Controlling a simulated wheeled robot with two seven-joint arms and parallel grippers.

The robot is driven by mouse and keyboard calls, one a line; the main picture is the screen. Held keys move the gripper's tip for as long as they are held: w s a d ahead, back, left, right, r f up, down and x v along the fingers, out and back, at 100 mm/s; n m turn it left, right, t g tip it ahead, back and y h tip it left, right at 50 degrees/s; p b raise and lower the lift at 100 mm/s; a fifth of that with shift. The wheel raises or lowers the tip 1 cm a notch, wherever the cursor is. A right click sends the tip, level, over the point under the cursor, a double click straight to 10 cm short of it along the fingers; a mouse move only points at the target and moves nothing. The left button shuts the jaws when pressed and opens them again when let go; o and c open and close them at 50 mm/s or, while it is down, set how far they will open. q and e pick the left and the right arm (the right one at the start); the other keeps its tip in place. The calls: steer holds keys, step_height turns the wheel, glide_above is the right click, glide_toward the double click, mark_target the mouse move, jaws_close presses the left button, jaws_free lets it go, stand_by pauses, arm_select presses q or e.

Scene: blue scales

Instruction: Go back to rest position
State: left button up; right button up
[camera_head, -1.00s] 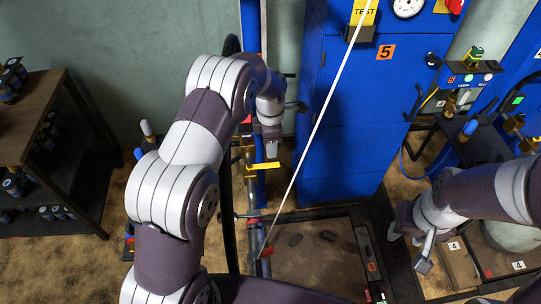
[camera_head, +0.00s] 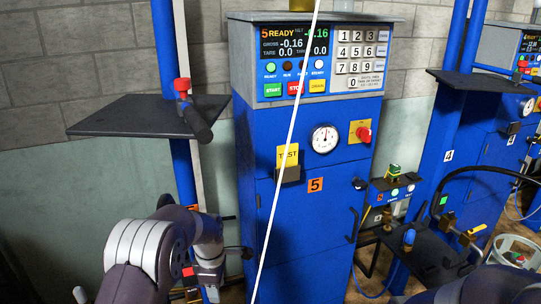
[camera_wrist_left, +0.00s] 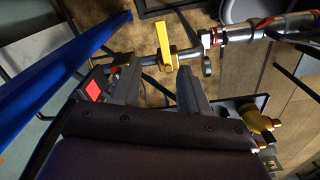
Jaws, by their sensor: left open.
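My left arm enters the head view at the lower left, with a ribbed white joint and dark sleeves. Its hand end (camera_head: 208,268) hangs beside a blue post, in front of the wall, and the fingertips are not clear there. In the left wrist view my left gripper (camera_wrist_left: 152,80) is open, with its two dark fingers apart and nothing held. A yellow valve handle (camera_wrist_left: 163,38) on a metal pipe fitting lies beyond the fingertips. Part of my right arm shows as a dark shape at the lower right of the head view. My right gripper is out of view.
A blue scale cabinet (camera_head: 312,220) marked 5 stands in the middle, its display (camera_head: 295,43) reading READY. A black shelf plate (camera_head: 140,116) juts out at the left on a blue post. A second blue station (camera_head: 480,150) stands at the right, with a valve shelf (camera_head: 425,250) between.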

arm_select(q)
steer(key=s+r+m+p, duration=0.1)
steer(key=s+r+m, duration=0.2)
steer(key=s+m, duration=0.3)
steer(key=s+a+r+m+p, duration=0.1)
steer(key=s+r+m, duration=0.3)
steer(key=s, duration=0.5)
steer(key=s+a+r+m+t+p, duration=0.1)
steer(key=s+r+m+p, duration=0.2)
steer(key=s+m, duration=0.5)
steer(key=shift+r, duration=0.75)
steer(key=shift+s, duration=0.15)
